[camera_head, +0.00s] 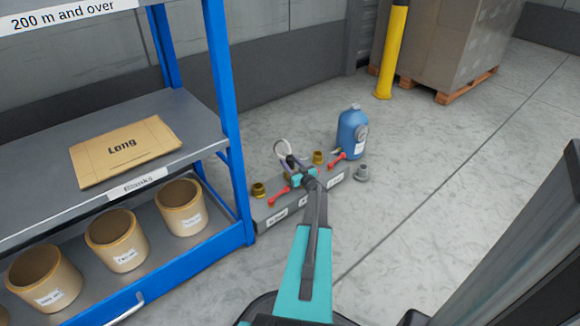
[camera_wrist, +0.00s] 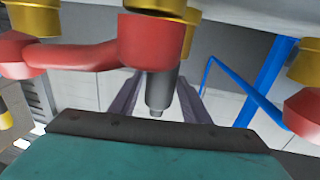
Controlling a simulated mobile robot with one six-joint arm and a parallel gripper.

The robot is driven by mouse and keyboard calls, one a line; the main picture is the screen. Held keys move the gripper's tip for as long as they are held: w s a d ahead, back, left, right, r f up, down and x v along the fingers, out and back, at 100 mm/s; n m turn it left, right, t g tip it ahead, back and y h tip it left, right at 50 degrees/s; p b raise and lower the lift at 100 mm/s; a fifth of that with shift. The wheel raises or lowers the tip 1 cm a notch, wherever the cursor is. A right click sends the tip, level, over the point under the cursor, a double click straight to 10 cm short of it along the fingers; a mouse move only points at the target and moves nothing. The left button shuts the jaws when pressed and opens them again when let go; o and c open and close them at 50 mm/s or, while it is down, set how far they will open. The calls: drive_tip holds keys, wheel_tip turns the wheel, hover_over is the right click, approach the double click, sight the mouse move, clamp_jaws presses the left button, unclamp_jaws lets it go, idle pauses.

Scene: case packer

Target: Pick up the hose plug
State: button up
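In the wrist view a dark grey cylinder with a narrow tip, which looks like the hose plug (camera_wrist: 159,92), shows between my two finger arms. Its far end is hidden behind a red valve handle hub. My gripper (camera_head: 291,162) is at the valve manifold (camera_head: 292,210) in the head view. In the wrist view its purple-grey fingers stand apart on either side of the cylinder, with slim gaps visible. Their tips are hidden by the red hub. I cannot make out the cylinder clearly in the head view.
Red valve handles (camera_wrist: 80,57) and brass fittings crowd my gripper closely. A blue-framed shelf (camera_head: 233,130) is close on the left. The floor to the right is clear.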

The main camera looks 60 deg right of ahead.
drive_tip(key=c, duration=0.9)
drive_tip(key=shift+r, duration=0.1)
wheel_tip(320, 180, up, 10)
drive_tip(key=p, duration=0.4)
